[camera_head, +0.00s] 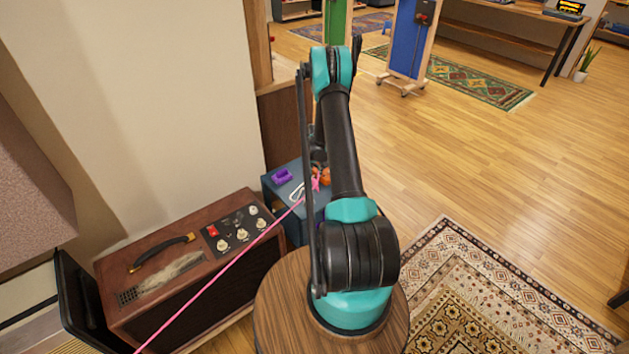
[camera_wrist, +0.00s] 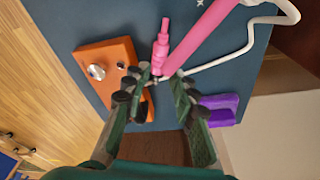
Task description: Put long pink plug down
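The long pink plug (camera_wrist: 161,46) shows just past the fingertips in the wrist view, over the dark blue top. Its pink cable (camera_wrist: 205,33) runs from the fingertips to the upper right. In the head view it appears as a small pink shape (camera_head: 316,182), partly hidden by my arm, with the cable stretching straight to the lower left. My gripper (camera_wrist: 161,76) has its fingertips close against both sides of the plug's lower end and appears shut on it. Whether the plug touches the surface cannot be told.
The blue box (camera_head: 285,207) carries an orange pedal (camera_wrist: 112,72), a purple pedal (camera_wrist: 217,108) and a white cable (camera_wrist: 262,20). The orange pedal lies close by the left finger. A brown amplifier (camera_head: 190,262) stands left of the box. Wooden floor (camera_head: 450,165) is open to the right.

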